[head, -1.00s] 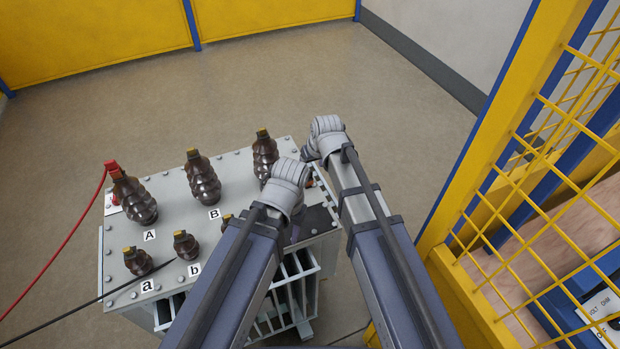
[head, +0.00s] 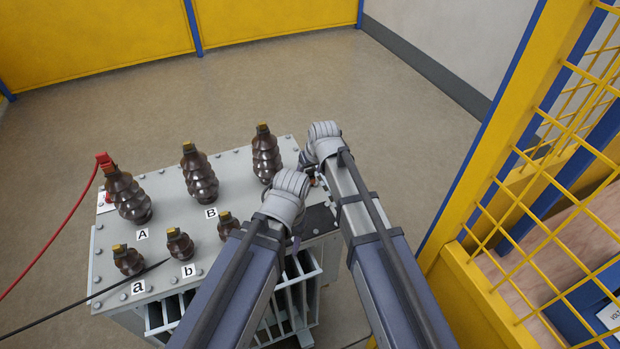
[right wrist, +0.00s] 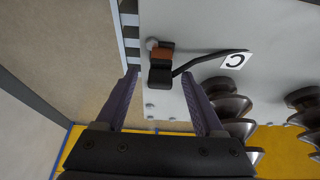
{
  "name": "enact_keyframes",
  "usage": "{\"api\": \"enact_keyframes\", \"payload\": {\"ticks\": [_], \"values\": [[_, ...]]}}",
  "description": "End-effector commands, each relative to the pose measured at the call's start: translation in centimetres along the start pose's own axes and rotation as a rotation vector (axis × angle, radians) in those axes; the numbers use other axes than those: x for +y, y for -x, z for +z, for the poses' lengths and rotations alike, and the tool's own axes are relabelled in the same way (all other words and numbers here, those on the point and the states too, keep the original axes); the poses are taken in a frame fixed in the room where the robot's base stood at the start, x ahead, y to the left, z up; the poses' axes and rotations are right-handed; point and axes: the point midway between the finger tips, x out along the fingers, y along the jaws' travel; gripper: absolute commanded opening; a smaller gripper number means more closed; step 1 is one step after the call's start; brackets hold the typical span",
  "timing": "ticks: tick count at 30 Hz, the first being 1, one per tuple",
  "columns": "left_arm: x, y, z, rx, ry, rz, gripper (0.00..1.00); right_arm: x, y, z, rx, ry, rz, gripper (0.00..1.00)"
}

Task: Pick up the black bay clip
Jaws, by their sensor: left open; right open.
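The black bay clip (right wrist: 160,70) shows in the right wrist view, black with a copper-brown part, on the grey transformer top beside a bolt. A black lead runs from it to the right, toward a label C. My right gripper (right wrist: 160,80) is open, its two fingers on either side of the clip; I cannot tell whether they touch it. In the head view the right gripper (head: 315,168) is over the transformer's far right edge, and the clip there is mostly hidden. My left gripper (head: 297,225) is lower, over the right part of the top, its fingers mostly hidden.
The grey transformer (head: 166,216) carries several brown bushings, with labels A, B, a and b. A red clip (head: 103,159) with a red lead is at bushing A. A black lead (head: 120,284) crosses the left front. A yellow mesh fence (head: 530,215) stands at the right. Floor beyond is clear.

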Motion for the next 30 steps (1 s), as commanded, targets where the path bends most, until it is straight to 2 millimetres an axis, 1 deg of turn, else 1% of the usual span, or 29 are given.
{"api": "enact_keyframes", "payload": {"ticks": [1, 2, 18, 20, 30], "values": [[-0.01, 0.05, 0.00, 0.000, 0.000, 0.000, 0.50, -0.01, 0.05, -0.01, 0.000, 0.000, 0.000, 0.70], [0.00, 0.05, 0.00, 0.000, 0.000, 0.000, 0.50, -0.01, 0.05, -0.01, 0.000, 0.000, 0.000, 0.67], [0.00, 0.04, 0.00, 0.000, 0.000, 0.000, 0.50, 0.00, 0.05, -0.01, 0.000, 0.000, 0.000, 0.06], [-0.01, 0.04, 0.00, 0.000, 0.000, 0.000, 0.50, 0.00, 0.04, -0.01, 0.000, 0.000, 0.000, 0.00], [0.00, 0.04, 0.00, 0.000, 0.000, 0.000, 0.50, 0.01, 0.05, -0.01, 0.000, 0.000, 0.000, 0.00]]}}
